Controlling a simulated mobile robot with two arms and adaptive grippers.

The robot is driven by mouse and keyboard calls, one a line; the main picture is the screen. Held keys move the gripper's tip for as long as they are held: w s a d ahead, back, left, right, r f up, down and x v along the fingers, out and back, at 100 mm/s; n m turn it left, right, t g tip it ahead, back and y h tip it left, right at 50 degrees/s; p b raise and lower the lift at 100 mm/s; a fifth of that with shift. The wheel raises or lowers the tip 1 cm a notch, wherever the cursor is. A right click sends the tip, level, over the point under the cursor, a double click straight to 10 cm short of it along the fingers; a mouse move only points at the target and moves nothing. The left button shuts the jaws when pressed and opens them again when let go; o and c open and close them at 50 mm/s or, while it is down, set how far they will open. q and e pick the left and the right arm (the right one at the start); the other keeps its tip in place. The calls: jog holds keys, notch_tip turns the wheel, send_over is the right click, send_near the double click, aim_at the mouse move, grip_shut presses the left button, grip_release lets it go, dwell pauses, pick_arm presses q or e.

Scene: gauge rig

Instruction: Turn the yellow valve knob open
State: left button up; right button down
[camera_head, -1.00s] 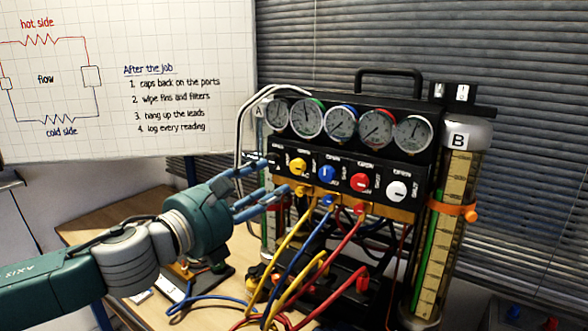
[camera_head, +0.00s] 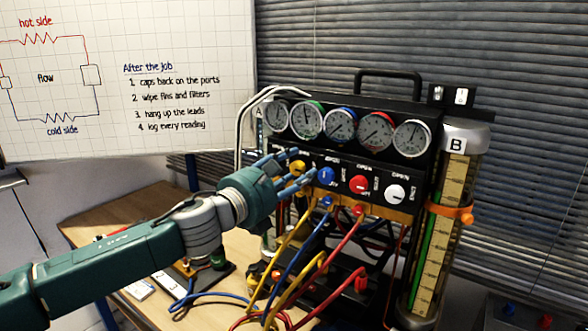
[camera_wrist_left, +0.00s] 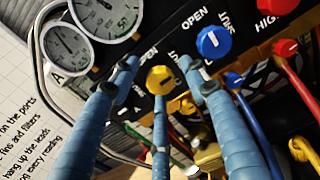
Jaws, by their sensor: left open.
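The yellow valve knob (camera_head: 298,168) is at the left end of the row of knobs on the black gauge panel. In the left wrist view the yellow knob (camera_wrist_left: 160,80) shows near the middle, with a short mark on its face and an OPEN label beside it. My left gripper (camera_head: 291,170) is open, with its blue fingers at the panel around the yellow knob. In the left wrist view the left gripper's fingers (camera_wrist_left: 158,75) spread on both sides of the knob, with a third below it. Whether any finger touches the knob I cannot tell. My right gripper is not in view.
Next to it are a blue knob (camera_head: 326,177), a red knob (camera_head: 359,185) and a white knob (camera_head: 396,193). Gauges (camera_head: 340,125) sit above. Yellow, blue and red hoses (camera_head: 292,255) hang below. A clear cylinder marked B (camera_head: 443,230) stands at the right.

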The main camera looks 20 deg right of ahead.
pick_arm(q)
grip_shut()
jog(key=shift+r+n, duration=0.2)
jog(key=shift+n, duration=0.1)
dwell(0.4)
jog(key=shift+r+n+p, duration=0.15)
jog(key=shift+n+p, duration=0.65)
jog(key=shift+p, duration=0.15)
jog(key=n+p, duration=0.4)
jog(key=n, duration=0.2)
jog(key=shift+w+a, duration=0.1)
jog(key=n+p, duration=0.2)
jog(key=n, duration=0.2)
jog(key=shift+n+p, duration=0.3)
jog(key=shift+n, duration=0.1)
jog(key=n+p, duration=0.2)
jog(key=n, duration=0.2)
jog(key=shift+n, duration=0.3)
